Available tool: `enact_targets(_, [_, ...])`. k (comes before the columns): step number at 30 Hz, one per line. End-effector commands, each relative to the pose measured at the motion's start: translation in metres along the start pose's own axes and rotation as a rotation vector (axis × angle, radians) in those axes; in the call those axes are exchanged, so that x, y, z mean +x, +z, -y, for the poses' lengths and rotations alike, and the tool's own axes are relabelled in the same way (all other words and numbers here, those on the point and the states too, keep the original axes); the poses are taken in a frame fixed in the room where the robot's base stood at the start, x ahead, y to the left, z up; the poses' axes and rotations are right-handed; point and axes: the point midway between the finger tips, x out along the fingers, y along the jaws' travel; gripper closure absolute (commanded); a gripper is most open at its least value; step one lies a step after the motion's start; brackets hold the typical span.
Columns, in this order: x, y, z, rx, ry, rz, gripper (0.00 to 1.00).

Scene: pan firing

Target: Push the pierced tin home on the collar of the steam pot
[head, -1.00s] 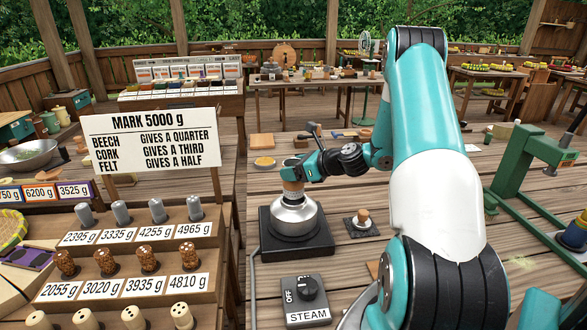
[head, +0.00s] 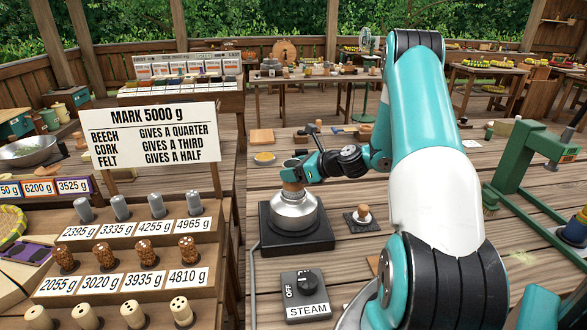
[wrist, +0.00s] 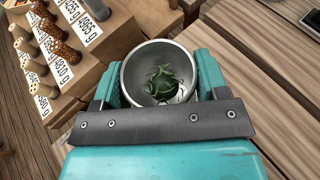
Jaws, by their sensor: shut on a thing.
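The steam pot (head: 297,212) is a silvery domed pot on a black square base, with a narrow collar at its top. My gripper (head: 294,175) is directly above the pot, shut on the pierced tin (head: 293,187). The tin looks upright at the collar; how far it sits down on it is too small to tell. In the wrist view the tin (wrist: 143,61) is a round metal cup, open at the top, with dark green leaves inside. My gripper's teal jaws (wrist: 160,83) flank it left and right. The tin's holes and lower edge are hidden there.
A steam switch box (head: 306,297) stands in front of the pot. A small dark stand (head: 362,221) with a knobbed piece is to its right. A stepped rack (head: 135,262) of labelled weights and a sign (head: 150,135) are at the left. A green frame (head: 530,170) stands at the right.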

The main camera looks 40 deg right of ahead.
Motion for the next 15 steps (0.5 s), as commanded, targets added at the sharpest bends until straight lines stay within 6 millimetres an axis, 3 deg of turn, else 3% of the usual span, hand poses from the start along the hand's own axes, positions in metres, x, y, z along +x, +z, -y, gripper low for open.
enact_targets(6, [0.0024,-0.0056,0.0,0.0,0.0,0.001,0.62])
enact_targets(7, [0.0024,-0.0056,0.0001,0.0,0.0,0.001,0.31])
enact_targets(10, [0.0021,-0.0049,0.0001,0.0,0.0,0.001,0.08])
enact_targets(11, [0.0021,-0.005,0.0001,0.0,0.0,0.001,0.03])
enact_targets(15, [0.0022,-0.005,0.0,0.0,0.0,0.001,0.03])
